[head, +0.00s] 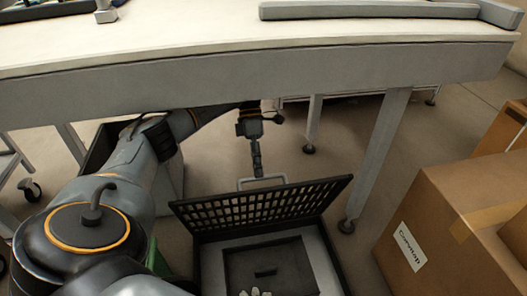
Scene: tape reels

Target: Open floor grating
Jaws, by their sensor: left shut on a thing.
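The floor grating (262,207) is a dark lattice panel with a light metal handle (243,183) on its far edge. It is tilted up from the floor, raised above a dark-framed recess (318,262). My left gripper (258,172) reaches down beneath the table and is shut on the handle; its fingertips are small and dark in this view. Inside the recess a dark square panel (290,262) with a small grip shows. My right gripper is not in view.
A long table (260,62) spans the view above my left arm, with a leg (378,150) just right of the grating. Cardboard boxes (455,225) stand at the right. A small white thing (255,292) at the bottom edge is unclear.

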